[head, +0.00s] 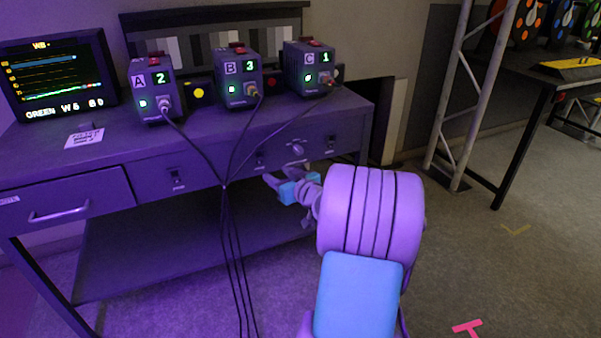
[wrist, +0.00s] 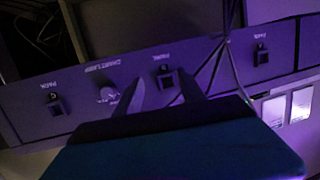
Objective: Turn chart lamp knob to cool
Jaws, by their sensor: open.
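The chart lamp knob (head: 297,150) is a pale round knob on the front panel of the desk. It also shows in the wrist view (wrist: 106,95), just left of my fingers, by an upside-down CHART LAMP label. Its setting is too small to read. My gripper (head: 271,181) is in front of and below the panel, and its fingers are apart and empty. In the wrist view my gripper (wrist: 160,83) has its fingertips either side of a small dark switch (wrist: 165,77), not around the knob. I see no contact with the panel.
Other switches (head: 331,142) (head: 176,175) sit along the same panel. Dark cables (head: 226,200) hang in front of the desk, left of my gripper. Three camera boxes A (head: 148,92), B (head: 238,80) and C (head: 310,72) stand on top. Open floor lies to the right.

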